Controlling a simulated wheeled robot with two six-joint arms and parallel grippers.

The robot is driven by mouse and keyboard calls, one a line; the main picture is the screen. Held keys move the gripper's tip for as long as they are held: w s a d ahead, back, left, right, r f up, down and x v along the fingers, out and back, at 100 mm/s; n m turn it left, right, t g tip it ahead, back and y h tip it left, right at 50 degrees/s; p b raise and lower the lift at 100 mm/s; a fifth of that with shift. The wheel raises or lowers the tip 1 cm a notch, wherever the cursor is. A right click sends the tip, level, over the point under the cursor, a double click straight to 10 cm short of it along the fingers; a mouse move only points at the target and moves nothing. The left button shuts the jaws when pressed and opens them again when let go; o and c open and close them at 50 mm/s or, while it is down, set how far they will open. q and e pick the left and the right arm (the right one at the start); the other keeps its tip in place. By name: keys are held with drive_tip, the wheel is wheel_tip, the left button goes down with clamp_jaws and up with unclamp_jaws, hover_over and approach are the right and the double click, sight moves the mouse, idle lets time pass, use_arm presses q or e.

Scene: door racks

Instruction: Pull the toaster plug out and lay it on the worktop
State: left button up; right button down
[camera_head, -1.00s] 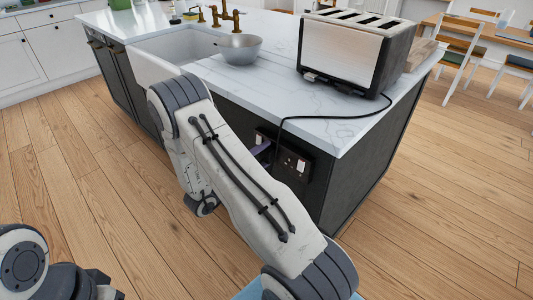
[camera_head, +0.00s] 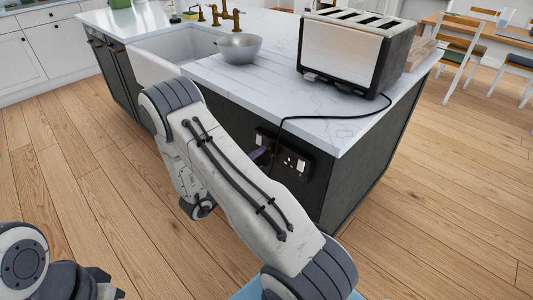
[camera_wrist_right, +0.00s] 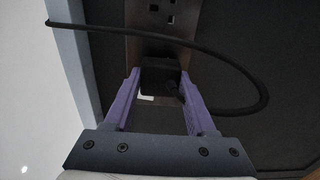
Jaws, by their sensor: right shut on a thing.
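The silver and black toaster (camera_head: 352,50) stands on the white marble worktop (camera_head: 300,100). Its black cord (camera_head: 283,122) runs over the worktop edge to the socket plate (camera_head: 296,163) on the island's dark end panel. My right gripper (camera_head: 261,156), with purple fingers, is at the left part of that plate, partly behind my arm. In the wrist view its fingers (camera_wrist_right: 158,85) are shut on the black plug (camera_wrist_right: 160,76), in front of the plate (camera_wrist_right: 160,45). I cannot tell whether the pins are in the socket. My left gripper (camera_head: 103,284) shows only partly at the lower left; its fingers are unclear.
A metal bowl (camera_head: 239,47) stands by the sink (camera_head: 180,48), left of the toaster. A wooden board (camera_head: 421,52) lies beside the toaster's right side. The worktop in front of the toaster and bowl is clear apart from the cord.

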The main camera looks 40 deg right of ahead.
sight(260, 159)
drive_tip(key=shift+s+a+p, duration=0.1)
drive_tip(key=shift+a+p, duration=0.55)
drive_tip(key=shift+a, duration=1.6)
drive_tip(key=shift+s+a+p, duration=0.2)
drive_tip(key=shift+a+p, duration=0.15)
drive_tip(key=shift+a, duration=1.15)
drive_tip(key=shift+r, duration=0.15)
wheel_tip(260, 159, up, 21)
drive_tip(key=p, duration=2)
drive_tip(key=shift+f, duration=0.2)
